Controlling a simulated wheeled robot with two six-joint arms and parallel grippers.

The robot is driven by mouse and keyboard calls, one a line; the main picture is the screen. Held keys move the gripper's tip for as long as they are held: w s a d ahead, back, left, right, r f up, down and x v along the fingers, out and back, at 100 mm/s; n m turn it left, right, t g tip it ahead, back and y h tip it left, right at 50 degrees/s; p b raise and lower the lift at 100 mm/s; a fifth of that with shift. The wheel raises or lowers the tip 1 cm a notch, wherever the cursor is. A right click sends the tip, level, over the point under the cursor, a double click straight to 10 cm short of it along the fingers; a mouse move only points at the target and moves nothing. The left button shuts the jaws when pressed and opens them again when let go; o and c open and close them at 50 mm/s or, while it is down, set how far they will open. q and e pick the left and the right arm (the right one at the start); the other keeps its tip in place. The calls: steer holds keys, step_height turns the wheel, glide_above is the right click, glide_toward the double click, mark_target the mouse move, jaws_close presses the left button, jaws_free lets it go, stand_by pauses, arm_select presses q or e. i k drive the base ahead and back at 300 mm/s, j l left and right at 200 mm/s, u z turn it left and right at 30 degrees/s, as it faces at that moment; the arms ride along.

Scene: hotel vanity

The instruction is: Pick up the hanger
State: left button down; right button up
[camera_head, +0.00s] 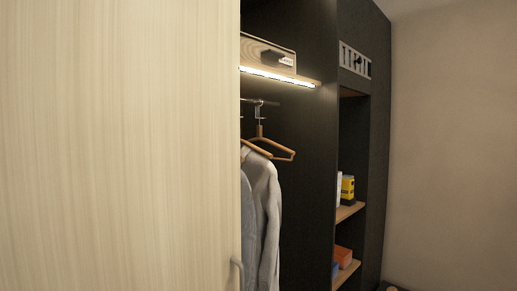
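A bare wooden hanger (273,147) hangs by its hook from a dark rail (262,102) inside the dark wardrobe, in the head view. Another wooden hanger just left of it seems to carry a light grey garment (260,215), and the two overlap. The left part of the rail and garments is hidden behind a pale wooden door panel. Neither of my grippers shows in this view.
A lit shelf (280,76) is above the rail. Shelves at right hold a yellow-and-black container (347,189) and an orange box (342,257). A plain wall is far right.

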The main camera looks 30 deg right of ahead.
mark_target(260, 128)
steer(key=i+l+u, duration=0.3)
steer(key=l, duration=1.3)
steer(key=l+u, duration=0.25)
steer(key=l, duration=1.35)
